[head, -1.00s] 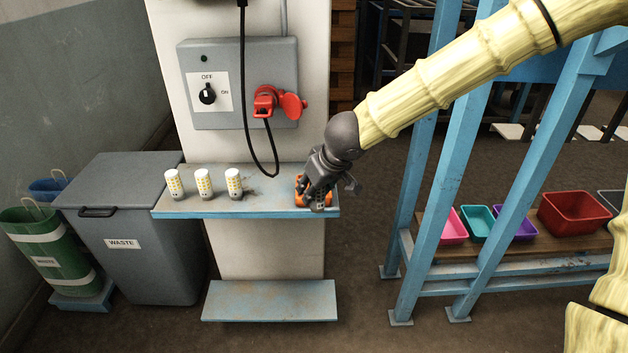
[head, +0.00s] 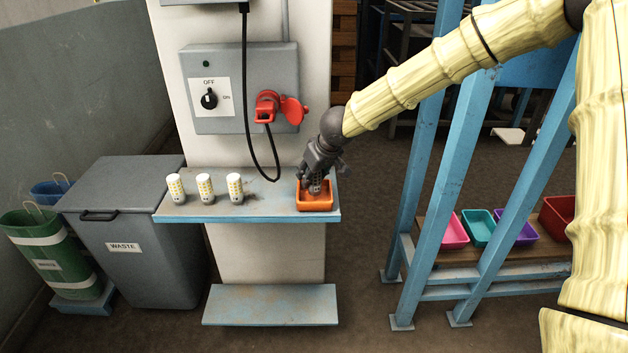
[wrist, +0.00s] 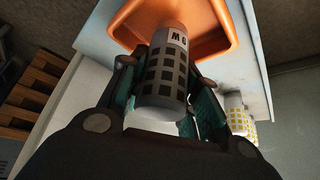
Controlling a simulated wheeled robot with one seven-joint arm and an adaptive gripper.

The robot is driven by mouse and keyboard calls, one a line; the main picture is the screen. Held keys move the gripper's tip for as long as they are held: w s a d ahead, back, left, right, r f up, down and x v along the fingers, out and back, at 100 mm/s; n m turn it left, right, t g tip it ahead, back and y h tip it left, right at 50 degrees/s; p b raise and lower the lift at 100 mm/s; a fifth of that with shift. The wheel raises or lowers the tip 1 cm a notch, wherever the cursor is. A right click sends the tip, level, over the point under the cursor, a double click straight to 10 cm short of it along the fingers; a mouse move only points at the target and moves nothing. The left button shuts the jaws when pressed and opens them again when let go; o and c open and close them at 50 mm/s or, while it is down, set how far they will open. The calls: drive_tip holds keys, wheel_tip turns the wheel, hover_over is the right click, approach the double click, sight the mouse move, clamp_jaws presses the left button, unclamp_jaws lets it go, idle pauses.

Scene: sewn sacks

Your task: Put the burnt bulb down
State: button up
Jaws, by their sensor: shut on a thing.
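My gripper (head: 316,181) is shut on the burnt bulb (wrist: 166,72), a cylinder with dark square patches and a pale band with lettering. In the wrist view the bulb sits between the fingers, its lettered end toward the orange tray (wrist: 207,42). In the head view the orange tray (head: 316,207) stands at the right end of the wall shelf, and the bulb (head: 315,186) shows small and dark at the tray, partly hidden by the fingers. I cannot tell whether the bulb touches the tray's floor.
Three white bulbs with yellow patches (head: 205,188) stand upright on the shelf (head: 262,210) to the left. A switch box (head: 232,90) with a red plug (head: 268,106) and hanging cable is above. A grey waste bin (head: 130,235) stands left; blue posts (head: 440,170) rise on the right.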

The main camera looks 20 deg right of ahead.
drive_tip(key=shift+f, duration=0.8)
drive_tip(key=shift+f, duration=0.1)
drive_tip(key=o, duration=0.7)
drive_tip(key=shift+o, duration=0.2)
drive_tip(key=p+v, duration=0.2)
drive_tip(key=v, duration=1)
